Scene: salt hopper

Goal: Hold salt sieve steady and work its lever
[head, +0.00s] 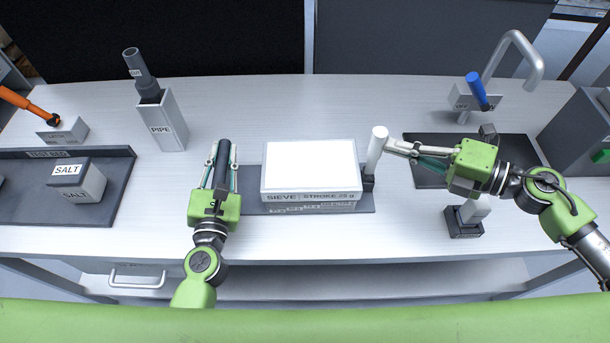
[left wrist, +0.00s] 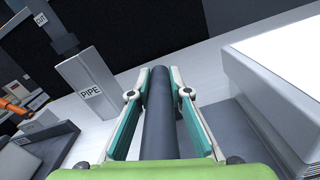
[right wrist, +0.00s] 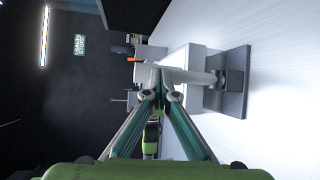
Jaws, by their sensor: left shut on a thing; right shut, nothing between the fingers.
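The sieve (head: 310,168) is a white box with a bright top, labelled SIEVE and STROKE, on a dark base plate (head: 255,200). A dark round handle (head: 223,160) stands at its left side. My left gripper (head: 222,150) is shut on this handle, which also shows between the fingers in the left wrist view (left wrist: 158,125). The white lever (head: 376,148) stands roughly upright at the sieve's right side. My right gripper (head: 389,146) is shut and empty, its tips right beside the lever. In the right wrist view the lever (right wrist: 195,77) lies just beyond the tips; contact is unclear.
A block labelled SALT (head: 80,180) sits on a dark tray (head: 118,190) at left. A PIPE stand (head: 168,130) is behind it. At right are a blue-handled box (head: 465,100), a dark mat (head: 425,180) and a small grey-topped block (head: 466,222). The table front is clear.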

